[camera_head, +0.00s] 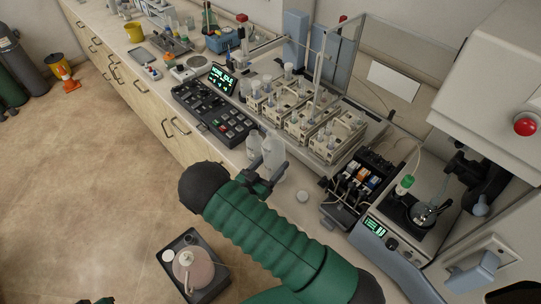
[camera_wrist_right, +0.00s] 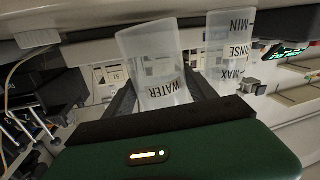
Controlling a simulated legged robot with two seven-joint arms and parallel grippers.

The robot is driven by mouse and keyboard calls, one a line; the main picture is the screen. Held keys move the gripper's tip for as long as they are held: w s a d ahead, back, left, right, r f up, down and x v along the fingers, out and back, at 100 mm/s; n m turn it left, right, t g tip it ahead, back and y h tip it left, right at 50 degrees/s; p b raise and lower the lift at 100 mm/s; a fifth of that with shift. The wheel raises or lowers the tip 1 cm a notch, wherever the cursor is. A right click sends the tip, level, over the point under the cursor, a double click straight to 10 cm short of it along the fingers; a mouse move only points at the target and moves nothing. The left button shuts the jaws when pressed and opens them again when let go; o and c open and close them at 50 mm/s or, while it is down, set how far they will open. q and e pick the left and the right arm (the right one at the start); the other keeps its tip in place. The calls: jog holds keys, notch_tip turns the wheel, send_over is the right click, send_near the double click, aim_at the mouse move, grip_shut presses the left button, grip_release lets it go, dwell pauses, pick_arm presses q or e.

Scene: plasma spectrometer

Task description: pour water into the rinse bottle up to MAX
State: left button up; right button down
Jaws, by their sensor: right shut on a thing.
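The water bottle (camera_wrist_right: 158,60), a clear open vessel marked WATER, is between the fingers of my right gripper (camera_head: 266,178), which is shut on it. In the wrist view its lettering is upside down and it leans slightly relative to the other vessel. In the head view the water bottle (camera_head: 275,153) is partly hidden by the gripper. The rinse bottle (camera_wrist_right: 230,48), clear with MIN, RINSE and MAX marks, stands close beside it, and in the head view the rinse bottle (camera_head: 254,142) is just left of it. I cannot make out a water level in either. My left gripper is not in view.
A black keypad unit (camera_head: 212,112) with a lit display lies left of the bottles. A rack instrument (camera_head: 310,125) with several cells stands behind.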

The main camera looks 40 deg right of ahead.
aim_at(275, 162)
jog(key=shift+s+a+r+n+p, duration=0.15)
jog(key=shift+s+r+n+p, duration=0.35)
jog(key=shift+r+n+p, duration=0.35)
jog(key=n+p, duration=0.1)
jog(key=d+n+g+p, duration=0.1)
jog(key=n+p, duration=0.1)
jog(key=s+d+n+y+p, duration=0.1)
jog(key=n+p, duration=0.1)
jog(key=shift+r, duration=0.25)
jog(key=shift+a+r+n+g+p, duration=0.45)
jog(key=shift+n+p, duration=0.2)
jog(key=shift+n, duration=0.4)
jog(key=shift+a+r+n+p, duration=0.25)
jog(key=shift+a+n+p, duration=0.05)
jog(key=shift+n, duration=0.4)
jog(key=shift+d+f, duration=0.2)
jog(key=shift+d, duration=0.3)
jog(key=shift+a, duration=0.15)
